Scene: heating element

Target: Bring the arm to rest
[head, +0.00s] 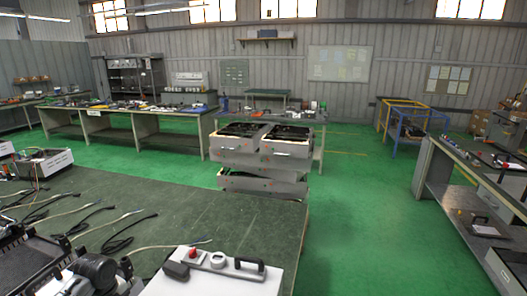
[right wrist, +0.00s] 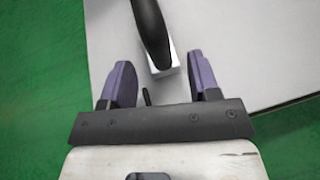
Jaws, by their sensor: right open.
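My right gripper (right wrist: 158,64) shows in the right wrist view with its two purple-grey fingers apart. A black handle (right wrist: 151,30) with a pale metal foot lies ahead of the fingers, over a flat light-grey surface (right wrist: 235,50). The end of the handle lies between the fingertips in the picture, with gaps on both sides. I cannot tell the height between them. Neither gripper can be made out in the head view. That view shows a white box (head: 232,283) at the bottom, with a black handle (head: 248,268) and a red button (head: 196,253) on top.
A dark green worktable (head: 190,205) carries several loose cables (head: 115,235) and black equipment (head: 95,268) at the lower left. A grey drawer cart (head: 262,165) stands beyond it. A metal bench (head: 440,165) stands on the right. Green floor (head: 365,220) lies open between.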

